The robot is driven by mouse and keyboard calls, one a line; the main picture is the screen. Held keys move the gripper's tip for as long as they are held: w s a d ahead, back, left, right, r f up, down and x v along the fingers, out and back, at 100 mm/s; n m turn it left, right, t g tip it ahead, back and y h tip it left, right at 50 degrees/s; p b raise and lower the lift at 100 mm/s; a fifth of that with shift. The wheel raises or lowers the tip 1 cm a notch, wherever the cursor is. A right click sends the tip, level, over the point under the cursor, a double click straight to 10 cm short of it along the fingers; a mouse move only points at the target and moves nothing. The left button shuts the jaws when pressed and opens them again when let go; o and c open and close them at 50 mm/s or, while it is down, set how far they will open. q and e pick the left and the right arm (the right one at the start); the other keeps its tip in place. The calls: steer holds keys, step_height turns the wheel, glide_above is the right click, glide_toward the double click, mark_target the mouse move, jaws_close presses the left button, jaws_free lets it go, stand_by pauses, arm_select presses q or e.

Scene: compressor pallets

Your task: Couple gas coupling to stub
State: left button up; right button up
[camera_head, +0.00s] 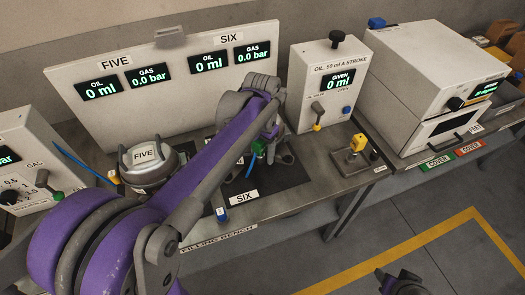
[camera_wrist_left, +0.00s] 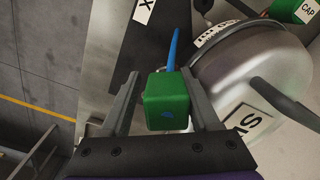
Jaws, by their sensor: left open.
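The green gas coupling (camera_wrist_left: 168,100) sits between the two fingers of my left gripper (camera_wrist_left: 157,85), with a blue hose behind it. The fingers are open on either side of it. In the head view my left gripper (camera_head: 262,140) is over the SIX place, and a bit of the green coupling (camera_head: 258,148) shows below it.
The FIVE compressor (camera_head: 146,165) stands left on the filling bench (camera_head: 215,248). The display panel (camera_head: 165,75) stands behind. The oil stroke box (camera_head: 325,85) and a yellow fixture (camera_head: 356,148) are to the right. A dark part of mine (camera_head: 400,284) shows low over clear floor.

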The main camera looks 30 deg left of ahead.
arm_select(q)
step_height(320, 180, up, 11)
steer(key=shift+f+p, duration=0.1)
steer(key=shift+p, duration=0.2)
arm_select(e)
steer(key=shift+w+r, duration=0.2)
steer(key=shift+r, duration=0.3)
